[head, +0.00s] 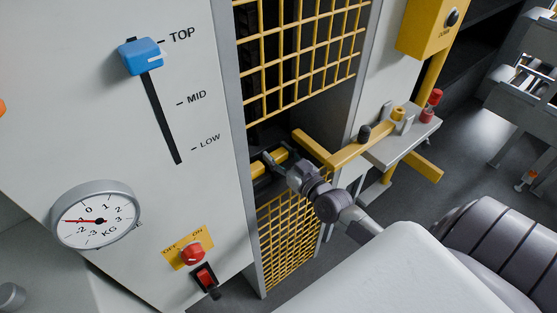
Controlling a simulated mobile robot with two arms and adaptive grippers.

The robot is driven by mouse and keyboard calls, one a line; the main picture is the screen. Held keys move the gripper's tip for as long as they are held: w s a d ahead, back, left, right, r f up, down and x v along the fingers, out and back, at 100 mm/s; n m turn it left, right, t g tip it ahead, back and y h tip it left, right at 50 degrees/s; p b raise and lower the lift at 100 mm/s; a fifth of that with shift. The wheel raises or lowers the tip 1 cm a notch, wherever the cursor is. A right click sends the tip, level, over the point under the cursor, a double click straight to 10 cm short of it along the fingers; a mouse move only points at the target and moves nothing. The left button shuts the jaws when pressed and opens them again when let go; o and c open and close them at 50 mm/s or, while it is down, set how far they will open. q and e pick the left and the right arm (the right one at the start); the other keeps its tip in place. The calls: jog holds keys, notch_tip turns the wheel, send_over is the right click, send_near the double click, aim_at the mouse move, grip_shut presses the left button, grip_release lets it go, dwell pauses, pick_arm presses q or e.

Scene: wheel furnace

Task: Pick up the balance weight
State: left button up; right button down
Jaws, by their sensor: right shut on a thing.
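My right gripper (277,158) reaches in from the right to the dark opening of the cabinet, between the upper and lower yellow grilles. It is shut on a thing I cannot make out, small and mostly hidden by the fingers. I cannot tell from this view whether it is the balance weight. The fingertips are close to a yellow bar (262,164) inside the opening; I cannot tell if they touch. My left gripper is not in view.
A yellow bracket bar (350,154) runs beside my right wrist to a grey shelf (412,138) with small fittings. The white panel left carries a blue slider (140,56) at TOP, a KG dial (97,215) and a red knob (193,253). Floor shows at right.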

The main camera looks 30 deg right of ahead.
aim_at(280, 153)
jog(key=shift+r, duration=0.2)
jog(key=shift+s+r, duration=0.15)
jog(key=shift+r, duration=0.25)
notch_tip(280, 153, up, 6)
jog(key=shift+r+p, duration=0.25)
jog(key=shift+p, duration=0.5)
jog(key=s+d+b, duration=0.1)
jog(key=s+b, duration=0.1)
jog(key=s, duration=1.7)
jog(key=shift+s+d+f, duration=0.2)
jog(key=shift+s+d, duration=0.05)
jog(key=shift+s, duration=0.05)
